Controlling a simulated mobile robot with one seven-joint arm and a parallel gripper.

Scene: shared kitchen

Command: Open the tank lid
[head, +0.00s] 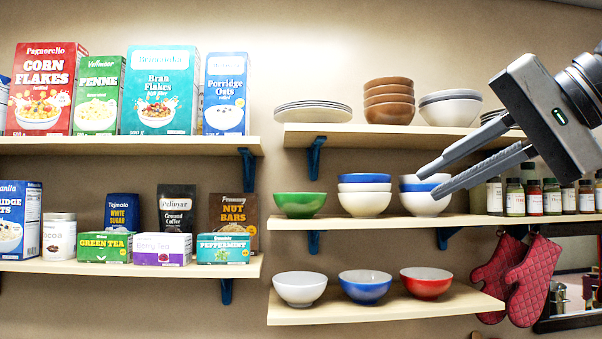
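No tank or tank lid can be seen in the head view. My gripper (428,182) reaches in from the right side of the view, high up in front of the shelves. Its two long grey fingers point left and slightly down. A gap shows between the fingers, and nothing is held in it. The fingertips overlap the bowls on the middle right shelf in the picture; how far they are from them cannot be told.
Left shelves (130,145) hold cereal boxes, tea boxes and a cocoa jar. Right shelves (390,307) hold plates, stacked bowls and a row of spice jars (533,197). Red oven mitts (530,280) hang at the lower right. The wall below the left shelves is bare.

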